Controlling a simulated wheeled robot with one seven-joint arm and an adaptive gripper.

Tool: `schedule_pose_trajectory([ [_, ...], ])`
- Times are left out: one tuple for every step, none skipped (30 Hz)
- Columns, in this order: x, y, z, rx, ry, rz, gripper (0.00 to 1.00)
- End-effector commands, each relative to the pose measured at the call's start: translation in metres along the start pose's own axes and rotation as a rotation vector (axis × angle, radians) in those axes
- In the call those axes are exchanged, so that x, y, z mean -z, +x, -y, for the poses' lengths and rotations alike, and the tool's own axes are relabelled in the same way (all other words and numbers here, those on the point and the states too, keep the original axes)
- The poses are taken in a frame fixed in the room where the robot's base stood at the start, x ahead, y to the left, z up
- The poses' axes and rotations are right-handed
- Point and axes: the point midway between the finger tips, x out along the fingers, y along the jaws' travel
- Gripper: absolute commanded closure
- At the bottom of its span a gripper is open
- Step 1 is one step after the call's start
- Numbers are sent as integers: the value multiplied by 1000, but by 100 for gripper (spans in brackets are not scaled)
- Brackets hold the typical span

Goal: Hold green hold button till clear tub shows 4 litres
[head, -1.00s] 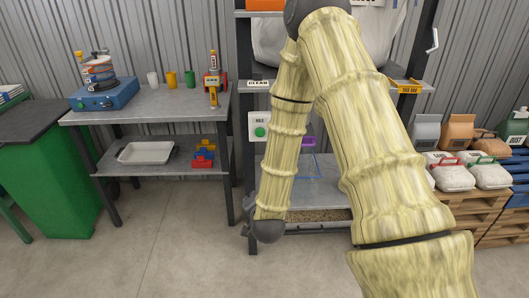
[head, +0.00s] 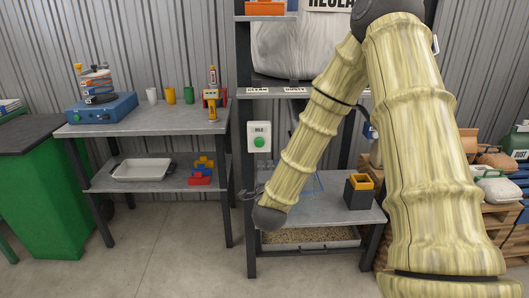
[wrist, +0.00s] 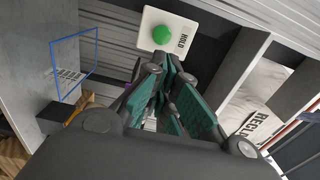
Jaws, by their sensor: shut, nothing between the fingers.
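The green hold button (head: 259,142) sits on a white plate marked HOLD on the rack's left post. It also shows in the wrist view (wrist: 161,35), just beyond my fingertips. In the wrist view my gripper (wrist: 164,70) points toward the plate with a gap that I cannot measure. A blue-edged clear tub (head: 308,190) stands on the rack shelf, partly behind my arm. It also shows in the wrist view (wrist: 76,66), with small markings. I cannot read its level.
A dark box with an orange rim (head: 359,192) stands on the shelf right of the tub. A grit-filled tray (head: 310,238) lies below. A grey workbench (head: 145,122) with cups and a blue device stands left. The floor in front of it is clear.

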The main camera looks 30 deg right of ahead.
Motion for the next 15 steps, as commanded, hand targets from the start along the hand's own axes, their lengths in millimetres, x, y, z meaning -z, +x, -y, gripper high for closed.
schedule_pose_trajectory([
  [0, 2, 0, 1, 0, 0, 100],
  [0, 4, 0, 1, -1, 0, 100],
  [0, 8, 1, 2, -1, 0, 100],
  [0, 11, 1, 2, -1, 0, 100],
  [0, 14, 1, 1, -1, 0, 100],
  [0, 20, 1, 2, -1, 0, 100],
  [0, 25, 1, 3, -1, 0, 100],
  [0, 29, 1, 3, -1, 0, 100],
  [0, 36, 1, 2, -2, 0, 100],
  [0, 41, 1, 3, -2, -1, 100],
  [0, 46, 1, 2, -2, 0, 100],
  [0, 53, 1, 2, -3, 0, 100],
  [0, 58, 1, 2, -3, 0, 100],
  [0, 62, 0, 1, -3, 0, 100],
  [0, 69, 1, 1, -2, 0, 100],
])
